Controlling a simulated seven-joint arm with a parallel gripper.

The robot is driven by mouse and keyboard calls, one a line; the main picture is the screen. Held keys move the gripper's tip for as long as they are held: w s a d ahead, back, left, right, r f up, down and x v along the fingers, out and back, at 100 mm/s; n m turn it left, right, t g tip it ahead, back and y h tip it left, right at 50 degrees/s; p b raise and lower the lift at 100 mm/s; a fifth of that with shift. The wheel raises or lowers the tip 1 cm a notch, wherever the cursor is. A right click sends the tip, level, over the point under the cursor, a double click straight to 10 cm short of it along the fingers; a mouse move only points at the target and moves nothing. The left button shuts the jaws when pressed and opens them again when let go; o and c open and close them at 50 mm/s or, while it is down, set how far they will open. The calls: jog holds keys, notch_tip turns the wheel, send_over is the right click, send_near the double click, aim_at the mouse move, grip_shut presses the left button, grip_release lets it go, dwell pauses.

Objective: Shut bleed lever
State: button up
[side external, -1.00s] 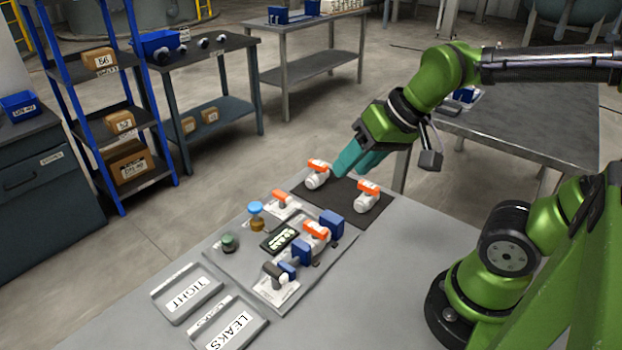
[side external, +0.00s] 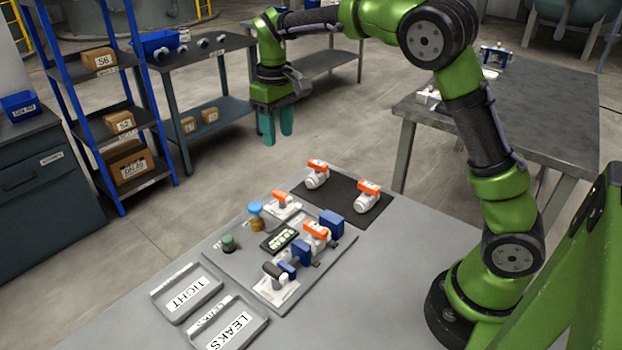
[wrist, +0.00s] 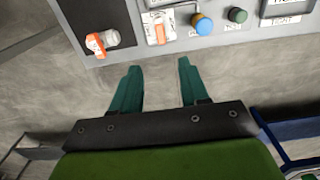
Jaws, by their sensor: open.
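My gripper (side external: 277,137) is open and empty, pointing down. It is in the air beyond the table's far edge; in the wrist view, bare floor shows between its fingers (wrist: 157,68). On the grey fixture plate (side external: 226,258), a small orange lever (side external: 280,195) sits on a white labelled base beside a blue-capped knob (side external: 256,209); this lever also shows in the wrist view (wrist: 159,32), ahead of the fingertips. A dark lever (side external: 272,269) sits on another white base at the plate's near end. I cannot read which lever is labelled bleed.
An orange-handled valve (side external: 316,230) sits between blue clamp blocks (side external: 331,224). Two loose valves, one left (side external: 317,175) and one right (side external: 367,197), are on a black mat (side external: 341,203). A green knob (side external: 229,243), TIGHT tray (side external: 163,293) and LEAKS tray (side external: 258,326) are nearer.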

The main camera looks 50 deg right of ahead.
aim_at(282, 194)
notch_tip(282, 194, down, 16)
jog(key=shift+f, duration=0.15)
dwell(0.3)
grip_shut()
